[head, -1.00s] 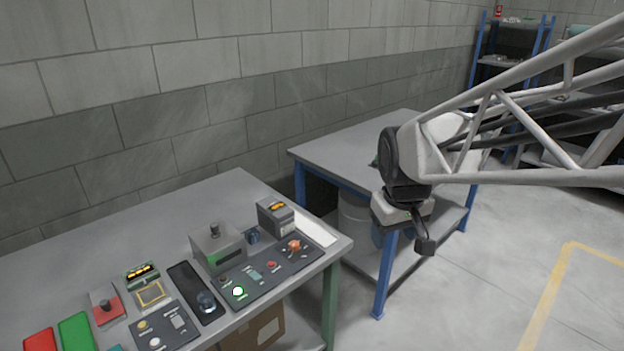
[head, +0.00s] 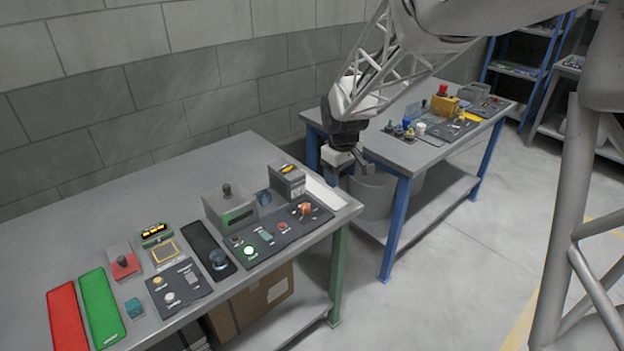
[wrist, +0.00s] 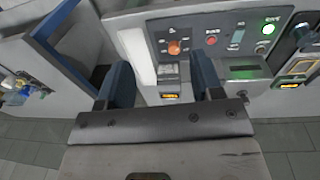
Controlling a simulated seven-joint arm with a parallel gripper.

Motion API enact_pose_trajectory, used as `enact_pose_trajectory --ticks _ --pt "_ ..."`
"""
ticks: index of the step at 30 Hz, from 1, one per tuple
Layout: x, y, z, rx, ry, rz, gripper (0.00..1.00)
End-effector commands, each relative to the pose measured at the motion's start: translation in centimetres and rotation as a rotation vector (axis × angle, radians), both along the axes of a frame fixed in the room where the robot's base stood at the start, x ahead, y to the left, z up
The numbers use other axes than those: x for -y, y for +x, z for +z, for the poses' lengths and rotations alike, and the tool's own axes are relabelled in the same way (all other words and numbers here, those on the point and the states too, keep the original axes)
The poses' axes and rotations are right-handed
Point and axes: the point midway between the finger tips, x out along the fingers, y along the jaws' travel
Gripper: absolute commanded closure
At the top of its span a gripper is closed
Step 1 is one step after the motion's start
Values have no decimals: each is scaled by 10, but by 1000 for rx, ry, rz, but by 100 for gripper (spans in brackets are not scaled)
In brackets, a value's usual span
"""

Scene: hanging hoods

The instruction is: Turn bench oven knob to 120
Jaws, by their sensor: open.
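A dark control panel (head: 275,236) on the near bench carries an orange knob (head: 305,208) with marks around it. The knob also shows in the wrist view (wrist: 174,48), above the gap between my fingers. The labels are too small to read, so I cannot tell for sure that this is the bench oven knob. Another knob, dark, stands on a grey box (head: 229,212) with a green display. My gripper (head: 362,162) is in the air beyond the bench's right end. In the wrist view my gripper (wrist: 160,65) is open and empty, apart from the knob.
A small grey box (head: 287,181) with a yellow label stands behind the orange knob, close to my fingers' line in the wrist view. Red (head: 67,318) and green (head: 102,307) plates lie at the left. A second bench (head: 400,147) with several devices stands at the right.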

Motion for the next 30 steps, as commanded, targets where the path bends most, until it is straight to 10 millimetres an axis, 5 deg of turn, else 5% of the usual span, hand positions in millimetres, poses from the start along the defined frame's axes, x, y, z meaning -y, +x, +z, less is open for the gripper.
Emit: enact_pose_trajectory --ticks 18,30 --pt "-93 90 -107 -46 -33 268 40" --pt "-109 101 -126 -52 -37 316 40"
